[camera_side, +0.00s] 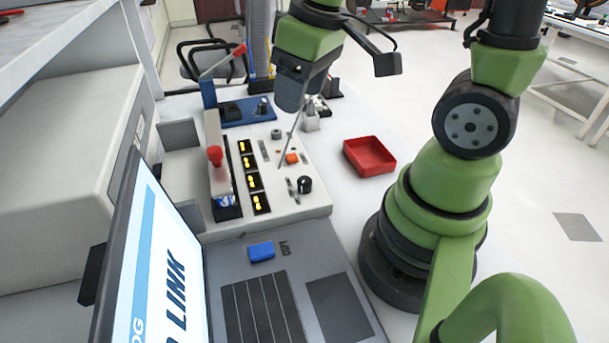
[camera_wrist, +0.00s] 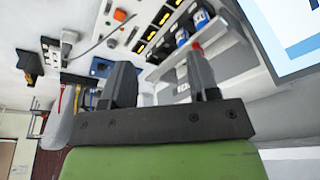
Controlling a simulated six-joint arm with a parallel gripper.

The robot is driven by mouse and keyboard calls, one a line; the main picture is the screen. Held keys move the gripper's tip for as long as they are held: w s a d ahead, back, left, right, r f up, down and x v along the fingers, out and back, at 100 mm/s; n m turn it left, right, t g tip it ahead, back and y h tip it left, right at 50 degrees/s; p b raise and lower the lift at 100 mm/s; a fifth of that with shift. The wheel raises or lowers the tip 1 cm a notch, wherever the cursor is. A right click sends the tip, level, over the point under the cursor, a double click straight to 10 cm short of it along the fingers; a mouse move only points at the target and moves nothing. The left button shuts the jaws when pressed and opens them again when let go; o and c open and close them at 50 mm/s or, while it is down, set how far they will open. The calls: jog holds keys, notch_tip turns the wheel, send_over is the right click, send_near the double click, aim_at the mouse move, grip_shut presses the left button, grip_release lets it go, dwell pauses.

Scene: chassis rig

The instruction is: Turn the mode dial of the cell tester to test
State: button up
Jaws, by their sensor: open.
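A pale instrument panel (camera_side: 305,208) stands on the bench, apparently the cell tester. A round black dial (camera_side: 305,184) with a light mark sits near its front right corner; its setting is too small to read. An orange button (camera_side: 292,158) and several yellow-marked black slots (camera_side: 254,181) are on the same panel. My gripper (camera_side: 290,95) is above the panel's back part, behind and above the dial, touching neither. In the wrist view my gripper (camera_wrist: 160,78) has its two dark fingers apart with nothing held between them.
A thin lead (camera_side: 291,140) crosses the panel. A red tray (camera_side: 369,156) lies right, a laptop (camera_side: 265,290) in front. Bench between panel and tray is clear.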

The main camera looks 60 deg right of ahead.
aim_at(305, 179)
jog(key=d+f+n+g, duration=0.1)
jog(key=f, duration=0.5)
jog(key=f+n+g, duration=0.1)
jog(key=f, duration=0.5)
jog(key=d+f, duration=0.1)
jog(key=f, duration=0.5)
jog(key=shift+w+d+f+n+g, duration=0.3)
jog(key=shift+w+n+g, duration=0.05)
jog(key=shift+n+g, duration=0.05)
jog(key=c, duration=0.9)
